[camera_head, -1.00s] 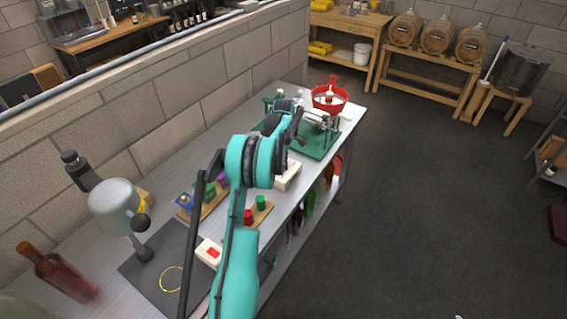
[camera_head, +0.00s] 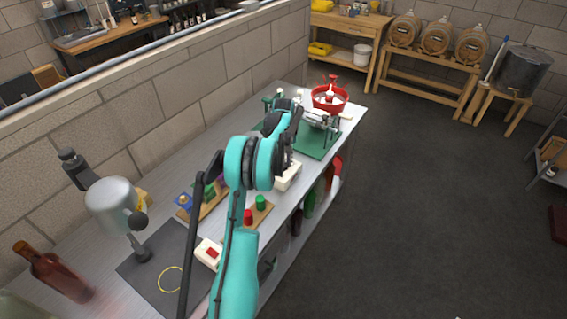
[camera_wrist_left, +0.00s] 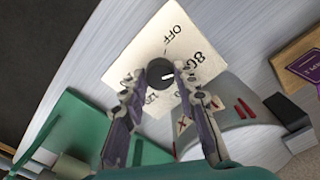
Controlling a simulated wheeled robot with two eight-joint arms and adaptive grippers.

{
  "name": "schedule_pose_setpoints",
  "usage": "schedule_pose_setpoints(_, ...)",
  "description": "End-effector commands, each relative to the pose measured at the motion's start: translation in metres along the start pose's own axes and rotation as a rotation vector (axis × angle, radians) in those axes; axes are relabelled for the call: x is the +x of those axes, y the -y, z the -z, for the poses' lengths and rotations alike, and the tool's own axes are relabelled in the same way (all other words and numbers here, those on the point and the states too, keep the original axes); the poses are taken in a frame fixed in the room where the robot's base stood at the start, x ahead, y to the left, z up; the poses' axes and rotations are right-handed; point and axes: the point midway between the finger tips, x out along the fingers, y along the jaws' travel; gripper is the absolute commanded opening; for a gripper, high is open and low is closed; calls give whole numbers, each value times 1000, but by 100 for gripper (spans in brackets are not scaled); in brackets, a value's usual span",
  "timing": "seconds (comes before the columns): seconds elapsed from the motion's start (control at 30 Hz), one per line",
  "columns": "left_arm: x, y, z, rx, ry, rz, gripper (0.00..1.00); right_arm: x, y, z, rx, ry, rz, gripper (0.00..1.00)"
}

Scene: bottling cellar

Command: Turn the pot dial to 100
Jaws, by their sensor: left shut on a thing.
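In the left wrist view, a dark round dial (camera_wrist_left: 158,70) with a white pointer mark sits on a white panel (camera_wrist_left: 140,52). Upside-down print on the panel reads OFF and 80, and a partly covered number starts with 12. The pointer mark faces right, roughly toward the 80. My left gripper (camera_wrist_left: 160,79) has one fingertip on each side of the dial and is shut on it. In the head view, a white box (camera_head: 287,179) shows beside my teal arm, which hides part of it. My right gripper is in neither view.
A curved grey surface with red marks (camera_wrist_left: 240,110) lies close to my fingers. On the bench stand a green-based device (camera_head: 318,143), a red bowl (camera_head: 322,105), a silver pot-like head (camera_head: 112,205) and a brown bottle (camera_head: 55,273). Open floor lies right of the bench.

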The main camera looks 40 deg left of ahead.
Motion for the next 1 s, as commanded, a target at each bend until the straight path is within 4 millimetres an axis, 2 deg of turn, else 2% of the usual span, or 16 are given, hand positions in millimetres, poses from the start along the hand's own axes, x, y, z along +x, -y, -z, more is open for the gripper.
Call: schedule_pose_setpoints(1.0, 0, 0, 0, 925, 1, 0, 0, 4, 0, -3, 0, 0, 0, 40)
